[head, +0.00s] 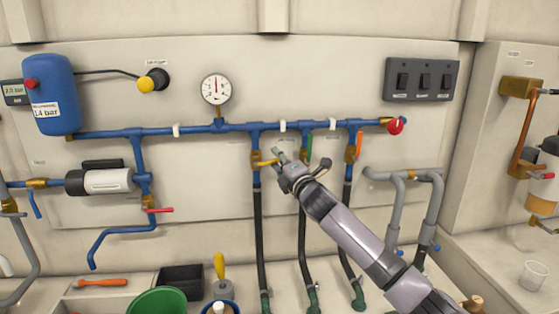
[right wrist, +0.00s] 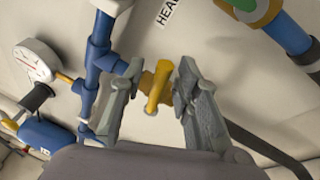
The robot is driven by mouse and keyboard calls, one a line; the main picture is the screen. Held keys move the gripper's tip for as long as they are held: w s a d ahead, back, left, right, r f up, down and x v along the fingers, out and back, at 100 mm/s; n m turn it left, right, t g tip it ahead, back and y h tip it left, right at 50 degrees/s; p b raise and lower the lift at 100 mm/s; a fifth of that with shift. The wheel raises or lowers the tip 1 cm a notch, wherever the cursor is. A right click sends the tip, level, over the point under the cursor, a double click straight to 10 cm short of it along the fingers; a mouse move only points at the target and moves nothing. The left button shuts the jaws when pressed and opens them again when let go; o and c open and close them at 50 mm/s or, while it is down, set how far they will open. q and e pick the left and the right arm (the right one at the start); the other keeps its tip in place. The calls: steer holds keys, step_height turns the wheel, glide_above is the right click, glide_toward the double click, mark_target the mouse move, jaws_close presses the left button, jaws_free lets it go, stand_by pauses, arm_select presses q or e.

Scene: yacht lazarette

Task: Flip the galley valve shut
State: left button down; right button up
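Three branch valves hang below the blue manifold, with yellow, green and orange handles; their small labels cannot be read in the head view. My right gripper (head: 278,156) is at the leftmost one, the yellow handle (head: 264,163). In the right wrist view, this yellow handle (right wrist: 157,88) lies between the two spread fingers of my right gripper (right wrist: 152,100), with gaps on both sides. The handle appears to lie across its branch pipe. The green handle (head: 309,145) and orange handle (head: 359,146) point along their pipes. My left gripper is not in view.
The blue manifold pipe (head: 185,129) runs above, with a pressure gauge (head: 216,89). Black hoses (head: 260,230) drop below the valves. A switch panel (head: 421,79) is at upper right. A green bucket (head: 157,301) and black bin (head: 181,280) stand below left.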

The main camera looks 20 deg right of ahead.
jaws_close()
steer(key=shift+f, duration=0.1)
stand_by(0.6)
